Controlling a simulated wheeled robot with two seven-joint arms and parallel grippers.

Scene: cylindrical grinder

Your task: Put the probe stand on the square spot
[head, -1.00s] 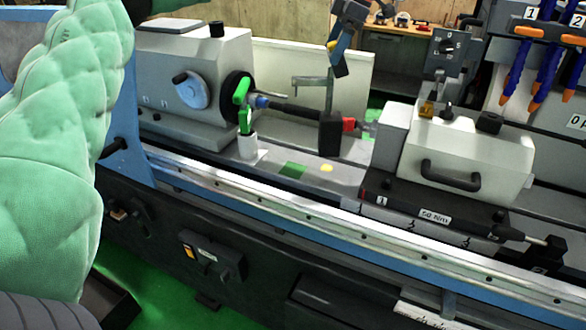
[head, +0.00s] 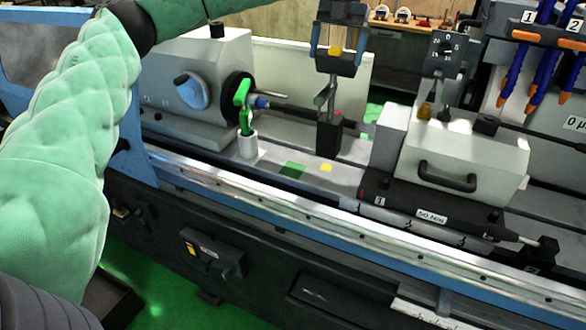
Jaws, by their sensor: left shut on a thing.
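The probe stand (head: 328,136) has a dark block base, an upright post and a short arm near the top. It stands upright at the back of the machine's bed, behind the painted spots. Whether its base touches the bed or hangs just above it I cannot tell. My left gripper (head: 335,60) comes down from the top edge and is shut on the upper part of the stand. The green square spot (head: 291,170) lies bare on the bed, in front and to the left of the stand. My right gripper is out of view.
A yellow round spot (head: 326,168) lies right of the square. A white cup (head: 248,145) with a green-handled item stands to its left. The headstock (head: 195,85) is at left, the tailstock (head: 455,160) at right. A dark shaft (head: 295,111) runs near the stand.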

